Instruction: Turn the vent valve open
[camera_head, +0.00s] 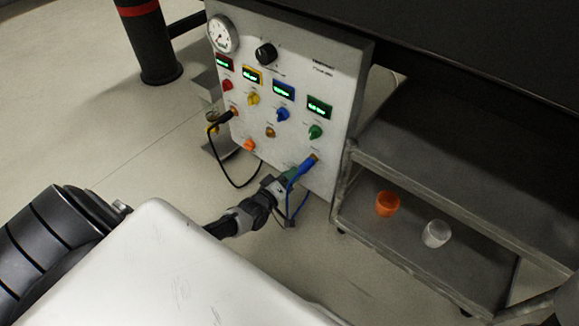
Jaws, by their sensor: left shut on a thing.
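The white instrument panel (338,92) stands upright in the middle of the camera_head view. A small green knob (290,174) sits low on it and is mostly hidden by my left gripper and a blue cable. My left gripper (282,182) reaches in from below and is shut on this green knob. I cannot read its label or tell how far it is turned. An orange knob (249,145) sits low on the panel to the left. My right gripper is not in view.
A blue plug (304,166) and its hanging cable run close beside my left gripper. A black cable (232,181) loops at the left. Colored knobs, displays and a gauge (222,34) are higher up. A cart (372,238) at right holds an orange cup (387,204) and a clear cup (436,234).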

